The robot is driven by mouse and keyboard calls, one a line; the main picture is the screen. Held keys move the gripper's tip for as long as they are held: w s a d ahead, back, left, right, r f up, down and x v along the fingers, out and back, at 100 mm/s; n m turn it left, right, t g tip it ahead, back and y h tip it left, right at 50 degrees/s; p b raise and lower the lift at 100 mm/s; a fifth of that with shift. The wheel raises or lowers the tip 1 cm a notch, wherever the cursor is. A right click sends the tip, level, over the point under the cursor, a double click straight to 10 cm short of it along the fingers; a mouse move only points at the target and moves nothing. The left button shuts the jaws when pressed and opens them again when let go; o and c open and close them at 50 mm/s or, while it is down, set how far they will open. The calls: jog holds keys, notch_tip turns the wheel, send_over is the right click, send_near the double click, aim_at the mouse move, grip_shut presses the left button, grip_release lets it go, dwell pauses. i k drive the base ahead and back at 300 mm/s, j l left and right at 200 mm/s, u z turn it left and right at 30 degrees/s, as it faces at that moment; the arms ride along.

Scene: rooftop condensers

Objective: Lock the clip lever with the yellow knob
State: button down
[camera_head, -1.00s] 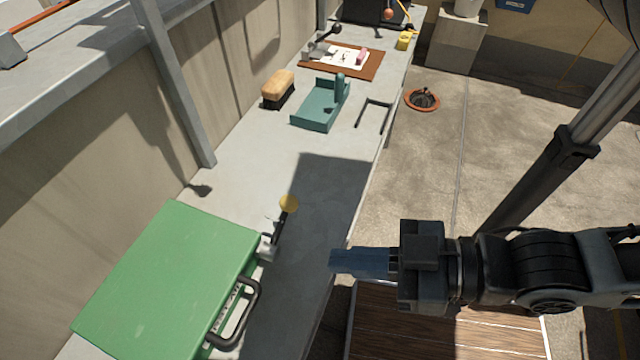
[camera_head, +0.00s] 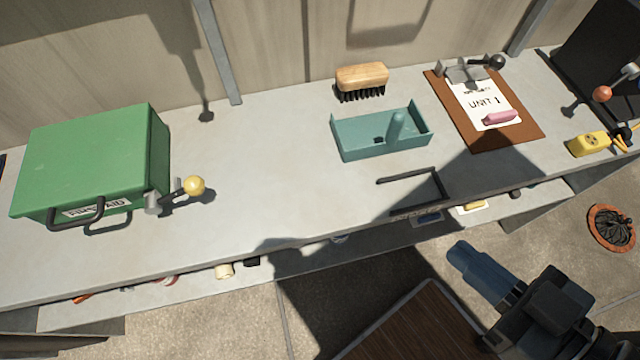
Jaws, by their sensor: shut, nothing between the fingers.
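The yellow knob (camera_head: 194,186) is on the end of a short dark clip lever (camera_head: 178,194) at the right front corner of a green first aid box (camera_head: 92,158). The lever sticks out to the right from a grey metal bracket (camera_head: 152,201) on the box. The box lid looks closed. My gripper (camera_head: 468,262) is at the lower right, in front of the bench and well to the right of the knob. Its blue fingers are together with nothing between them, pointing up and left.
On the bench (camera_head: 270,190) stand a teal tray (camera_head: 385,148), a brush (camera_head: 362,78), a clipboard (camera_head: 535,135) and a yellow device (camera_head: 588,144). A black handle-shaped bracket (camera_head: 437,178) is at the front edge. A lower shelf holds small items. The bench is clear between knob and tray.

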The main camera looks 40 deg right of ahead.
aim_at(193, 185)
jog(key=k+l, duration=0.1)
jog(key=l, duration=0.2)
jog(key=k+l, duration=0.15)
jog(key=l, duration=0.2)
jog(key=k+l, duration=0.1)
jog(key=l, duration=0.2)
jog(key=k+l, duration=0.15)
jog(key=l, duration=0.2)
jog(key=i, duration=0.5)
